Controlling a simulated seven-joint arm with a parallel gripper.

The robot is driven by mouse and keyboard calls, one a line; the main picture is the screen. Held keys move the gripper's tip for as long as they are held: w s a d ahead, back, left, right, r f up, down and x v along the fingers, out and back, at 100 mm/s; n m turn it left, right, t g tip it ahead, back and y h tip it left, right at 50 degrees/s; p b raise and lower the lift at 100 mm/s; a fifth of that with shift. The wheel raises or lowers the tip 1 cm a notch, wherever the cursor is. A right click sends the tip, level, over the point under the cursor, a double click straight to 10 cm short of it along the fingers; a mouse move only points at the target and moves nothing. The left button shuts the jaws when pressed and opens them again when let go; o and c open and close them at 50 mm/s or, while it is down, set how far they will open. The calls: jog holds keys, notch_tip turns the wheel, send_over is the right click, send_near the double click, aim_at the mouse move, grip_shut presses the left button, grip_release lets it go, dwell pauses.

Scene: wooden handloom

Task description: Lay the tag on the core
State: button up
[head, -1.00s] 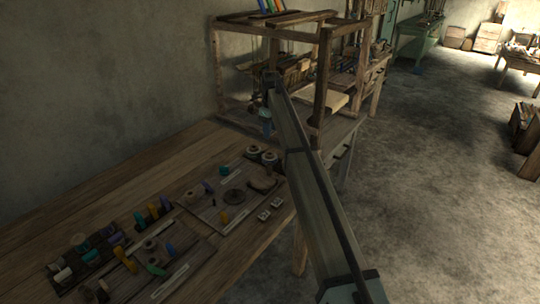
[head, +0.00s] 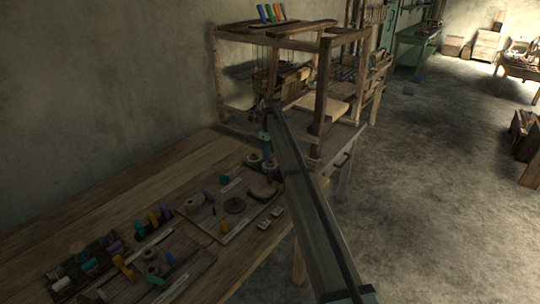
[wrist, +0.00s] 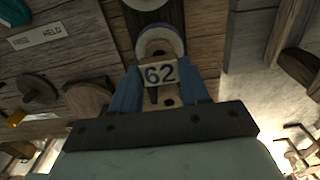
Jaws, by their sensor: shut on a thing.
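My gripper (wrist: 160,98) has blue fingers shut on a small pale tag (wrist: 160,74) marked 62. In the wrist view a round spool-like piece with a pale face and dark centre (wrist: 158,42) lies just beyond the tag. I cannot tell whether it is the core or whether the tag touches it. In the head view my gripper (head: 265,142) is above two pale spools (head: 254,160) at the back of the bench board, and the held tag cannot be made out.
The wooden loom frame (head: 318,100) stands close behind my gripper. The board also holds a dark disc (head: 235,205), a rounded wooden piece (head: 263,188) and small pale tags (head: 277,211). Bare bench (head: 110,205) runs along the wall.

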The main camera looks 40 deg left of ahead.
jog(key=shift+f, duration=0.85)
jog(key=shift+f, duration=0.4)
jog(key=o, duration=1)
notch_tip(320, 180, up, 13)
jog(key=shift+f, duration=0.1)
